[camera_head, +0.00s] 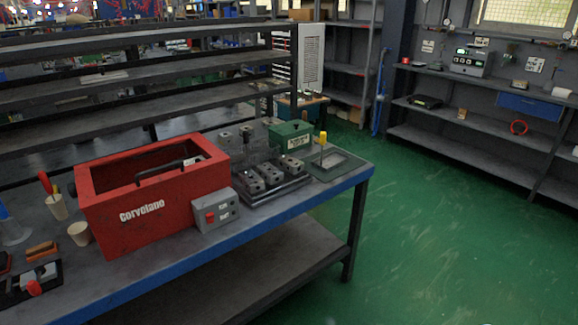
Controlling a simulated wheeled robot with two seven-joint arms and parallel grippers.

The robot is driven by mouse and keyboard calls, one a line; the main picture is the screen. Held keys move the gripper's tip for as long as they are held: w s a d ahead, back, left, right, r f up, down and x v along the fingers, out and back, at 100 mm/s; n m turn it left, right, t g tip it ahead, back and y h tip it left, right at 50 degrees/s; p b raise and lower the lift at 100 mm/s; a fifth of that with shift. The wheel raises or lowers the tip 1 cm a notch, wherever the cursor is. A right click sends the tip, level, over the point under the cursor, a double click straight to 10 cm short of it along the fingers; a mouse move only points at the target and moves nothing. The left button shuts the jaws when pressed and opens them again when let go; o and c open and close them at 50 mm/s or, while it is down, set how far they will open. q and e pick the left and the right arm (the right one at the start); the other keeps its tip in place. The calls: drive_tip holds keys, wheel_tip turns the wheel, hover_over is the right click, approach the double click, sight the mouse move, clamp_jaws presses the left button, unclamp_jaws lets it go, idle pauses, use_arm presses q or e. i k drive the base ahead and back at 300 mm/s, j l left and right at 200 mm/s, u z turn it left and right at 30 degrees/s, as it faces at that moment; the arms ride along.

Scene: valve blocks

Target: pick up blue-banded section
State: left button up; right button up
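Several grey valve blocks stand on the workbench. Three of them, a left block (252,184), a middle block (271,175) and a right block (291,166), sit in a row on a dark base (277,190). More grey blocks (226,141) stand behind, partly hidden by the red box. I cannot make out a blue band on any block at this size. Neither of my grippers shows in this view.
On the workbench (190,268) are a red open box (150,215) marked "Corvelano", a grey button box (216,211), a green case (290,135), a dark plate (338,164) with a yellow-topped post (322,139), and cups at left. Green floor (440,230) is clear at right.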

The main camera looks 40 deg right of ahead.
sight(272, 175)
drive_tip(key=i+l+z, duration=0.25)
drive_tip(key=i, duration=0.25)
drive_tip(key=i+l+z, duration=0.2)
drive_tip(key=i, duration=0.3)
drive_tip(key=l, duration=0.1)
